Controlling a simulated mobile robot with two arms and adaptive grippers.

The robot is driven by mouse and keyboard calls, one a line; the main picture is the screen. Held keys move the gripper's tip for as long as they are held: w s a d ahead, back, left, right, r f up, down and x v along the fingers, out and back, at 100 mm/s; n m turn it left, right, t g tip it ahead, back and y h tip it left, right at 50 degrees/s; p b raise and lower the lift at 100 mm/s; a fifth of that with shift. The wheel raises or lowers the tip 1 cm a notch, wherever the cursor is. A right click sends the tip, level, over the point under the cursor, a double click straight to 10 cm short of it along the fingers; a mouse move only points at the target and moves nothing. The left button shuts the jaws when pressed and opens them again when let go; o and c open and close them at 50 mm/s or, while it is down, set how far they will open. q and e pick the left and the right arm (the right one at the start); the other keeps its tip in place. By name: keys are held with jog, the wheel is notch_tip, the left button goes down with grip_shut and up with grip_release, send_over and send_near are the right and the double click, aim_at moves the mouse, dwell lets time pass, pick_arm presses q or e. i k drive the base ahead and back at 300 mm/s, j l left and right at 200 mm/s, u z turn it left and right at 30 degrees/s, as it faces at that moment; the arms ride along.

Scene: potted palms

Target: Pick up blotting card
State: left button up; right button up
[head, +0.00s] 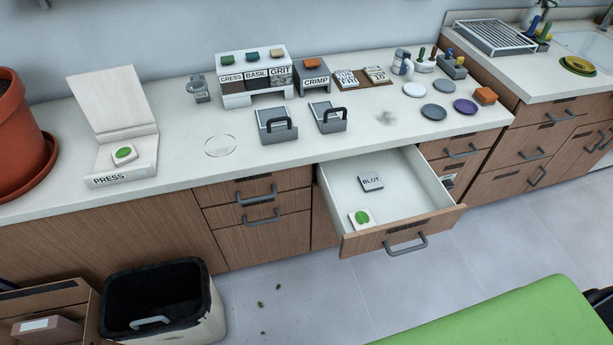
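A small grey-white block marked BLOT (371,183) lies in the open drawer (431,191), towards its back left. A white card with a green leaf shape (361,218) lies in the same drawer near its front left corner, apart from the BLOT block. I cannot tell from this view whether the blotting card is the BLOT block itself or something in it. Neither of my grippers shows in the head view.
The drawer sticks out from the counter. On the counter stand an opened PRESS board (120,176) with a leaf card, CRESS, BASIL and GRIT boxes (253,83), a CRIMP stand (314,80) and several discs. A bin (160,290) and green surface (510,325) are in front.

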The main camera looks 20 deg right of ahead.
aim_at(370, 181)
jog(key=l+u, duration=0.85)
jog(key=l, duration=0.2)
jog(key=l+u, duration=0.4)
jog(key=l, duration=0.15)
jog(key=k+j, duration=0.05)
